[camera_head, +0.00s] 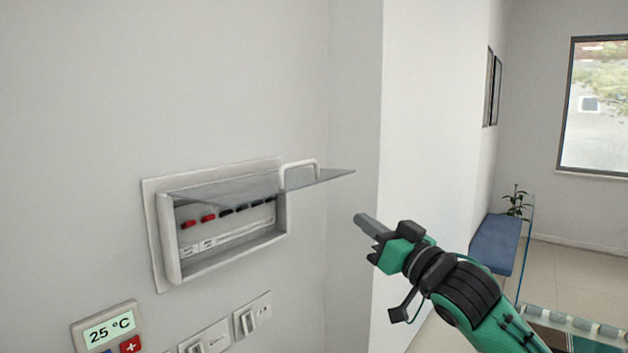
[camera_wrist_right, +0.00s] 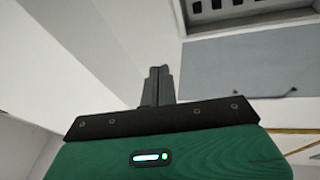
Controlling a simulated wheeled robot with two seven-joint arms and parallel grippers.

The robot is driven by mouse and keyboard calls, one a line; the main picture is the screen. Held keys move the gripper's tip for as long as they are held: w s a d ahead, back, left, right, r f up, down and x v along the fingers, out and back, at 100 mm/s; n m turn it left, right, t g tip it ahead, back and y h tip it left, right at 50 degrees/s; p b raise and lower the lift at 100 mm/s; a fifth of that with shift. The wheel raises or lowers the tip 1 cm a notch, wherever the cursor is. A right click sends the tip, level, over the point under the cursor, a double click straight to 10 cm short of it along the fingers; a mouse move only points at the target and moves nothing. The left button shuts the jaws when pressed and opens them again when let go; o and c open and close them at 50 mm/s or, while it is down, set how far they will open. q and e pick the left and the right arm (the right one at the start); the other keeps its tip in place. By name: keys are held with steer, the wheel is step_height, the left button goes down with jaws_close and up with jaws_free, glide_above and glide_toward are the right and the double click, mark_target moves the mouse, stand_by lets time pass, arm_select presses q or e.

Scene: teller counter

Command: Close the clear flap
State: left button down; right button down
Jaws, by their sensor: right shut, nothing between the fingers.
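The clear flap (camera_head: 235,188) is a see-through grey panel hinged at the top of a white wall box. It stands raised, sticking out from the wall, with a white handle (camera_head: 299,166) on its upper side near the outer edge. The flap shows in the right wrist view (camera_wrist_right: 250,65) as a grey panel, with the box (camera_wrist_right: 225,20) above it. My right gripper (camera_head: 361,221) is shut and empty, to the right of the flap and a little below it, apart from it. Its closed fingers show in the right wrist view (camera_wrist_right: 157,82). My left gripper is not in view.
The open box (camera_head: 166,240) holds red and dark switches. Below it are a thermostat (camera_head: 108,327) reading 25 °C and wall switches (camera_head: 252,315). A wall corner stands behind my right gripper. A blue bench (camera_head: 496,243) and a plant are far right.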

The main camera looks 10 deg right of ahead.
steer(key=s+a+r+n+g+y, duration=0.1)
steer(key=s+a+r+n+y, duration=0.15)
steer(key=s+r, duration=0.4)
steer(key=s+a+r+n+g+y, duration=0.1)
steer(key=s+r+n+y, duration=0.15)
steer(key=s+r, duration=0.4)
steer(key=w+a+r+y+p, duration=0.1)
steer(key=w+a+r+p, duration=0.4)
steer(key=w+a+p, duration=0.15)
steer(key=f, duration=0.3)
steer(key=s+f, duration=0.1)
steer(key=f, duration=0.1)
steer(key=shift+a+p, duration=0.35)
steer(key=shift+a, duration=0.05)
steer(key=shift+d, duration=0.1)
